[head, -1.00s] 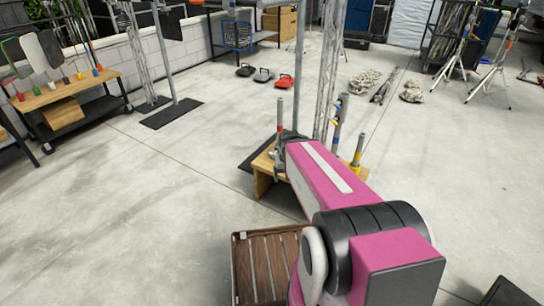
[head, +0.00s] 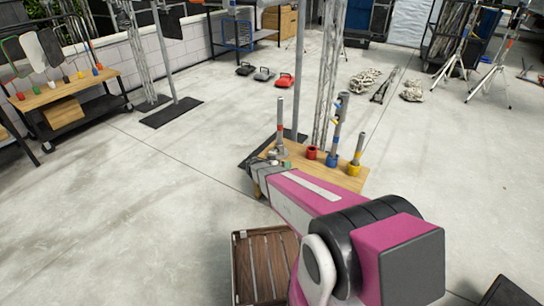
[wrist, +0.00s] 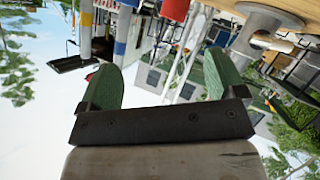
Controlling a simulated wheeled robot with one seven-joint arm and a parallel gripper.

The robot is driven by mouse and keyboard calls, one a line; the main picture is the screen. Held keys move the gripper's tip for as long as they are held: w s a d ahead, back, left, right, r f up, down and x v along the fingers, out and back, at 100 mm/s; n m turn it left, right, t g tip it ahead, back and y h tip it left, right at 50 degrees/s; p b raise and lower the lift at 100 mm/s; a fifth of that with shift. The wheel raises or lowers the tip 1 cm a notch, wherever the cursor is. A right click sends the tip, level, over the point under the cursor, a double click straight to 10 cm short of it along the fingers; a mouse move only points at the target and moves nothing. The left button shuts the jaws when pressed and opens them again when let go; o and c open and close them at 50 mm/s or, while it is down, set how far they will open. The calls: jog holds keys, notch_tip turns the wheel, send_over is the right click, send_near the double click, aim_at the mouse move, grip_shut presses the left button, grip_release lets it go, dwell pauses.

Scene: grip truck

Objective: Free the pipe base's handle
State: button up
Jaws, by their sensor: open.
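A grey pipe base (head: 277,153) stands on a small wooden bench (head: 343,179), with an upright pipe (head: 280,122) with a red band in it. In the wrist view, which is upside down, a grey round base (wrist: 270,17) shows at the upper right, beyond one finger. A separate handle cannot be made out with certainty. My gripper (wrist: 160,62) is open, its two green fingers apart with nothing held between them. In the head view its green tip (head: 287,164) shows beside the grey base; my wrist hides part of the bench.
A red cup (head: 311,153), a blue-based pipe (head: 337,125) and a yellow-based pipe (head: 356,155) stand to the right on the bench. A lattice truss (head: 327,75) rises behind it. A wooden crate (head: 262,268) sits in front.

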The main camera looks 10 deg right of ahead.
aim_at(275, 152)
jog(key=w+a+f+t, duration=0.7)
jog(key=w+a, duration=0.2)
jog(key=x, duration=1)
jog(key=shift+w+d+r, duration=0.1)
jog(key=shift+w+r, duration=0.15)
jog(key=shift+n, duration=0.3)
jog(key=c, duration=0.9)
